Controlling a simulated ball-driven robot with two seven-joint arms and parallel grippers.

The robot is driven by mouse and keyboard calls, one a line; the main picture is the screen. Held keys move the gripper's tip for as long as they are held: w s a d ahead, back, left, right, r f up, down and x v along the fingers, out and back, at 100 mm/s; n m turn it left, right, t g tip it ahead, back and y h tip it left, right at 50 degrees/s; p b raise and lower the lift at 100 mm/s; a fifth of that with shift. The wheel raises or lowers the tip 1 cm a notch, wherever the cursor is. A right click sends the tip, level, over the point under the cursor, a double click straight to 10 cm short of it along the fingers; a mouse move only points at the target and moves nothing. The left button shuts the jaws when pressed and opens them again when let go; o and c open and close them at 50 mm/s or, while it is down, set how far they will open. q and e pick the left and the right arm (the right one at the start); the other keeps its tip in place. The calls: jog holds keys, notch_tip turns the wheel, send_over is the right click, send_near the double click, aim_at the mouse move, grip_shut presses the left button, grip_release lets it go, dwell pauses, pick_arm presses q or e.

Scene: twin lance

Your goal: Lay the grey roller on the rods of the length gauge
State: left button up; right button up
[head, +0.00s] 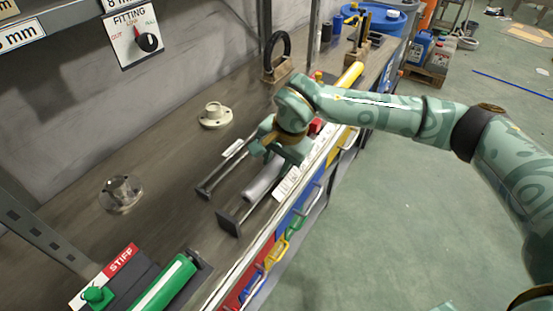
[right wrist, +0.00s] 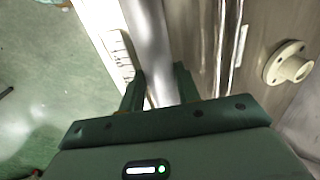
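The grey roller (head: 264,181) is a smooth grey cylinder, lying lengthwise along the length gauge in the head view. My right gripper (head: 281,150) is over its far part. In the right wrist view the roller (right wrist: 152,40) runs between the two fingers (right wrist: 160,84), which appear to close on its sides. The length gauge has dark end blocks (head: 230,221) and thin rods (head: 224,173); one rod (right wrist: 221,45) is clear of the roller in the wrist view. My gripper hides the far end of the gauge. I cannot tell whether the roller touches the rods. My left gripper is not in view.
A white label (head: 287,183) is on the bench's front edge. A cream flange (head: 215,115) and a metal flange (head: 121,193) stand behind and left. A green roller (head: 166,284) lies near left, a yellow cylinder (head: 349,76) beyond my gripper. The bench (head: 165,160) is bare between the flanges.

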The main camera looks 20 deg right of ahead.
jog(key=o, duration=0.4)
jog(key=shift+o, duration=0.2)
jog(key=p+v, duration=0.3)
jog(key=v, duration=1.3)
jog(key=shift+r+p, duration=0.2)
jog(key=shift+p, duration=0.15)
jog(key=shift+s, duration=0.1)
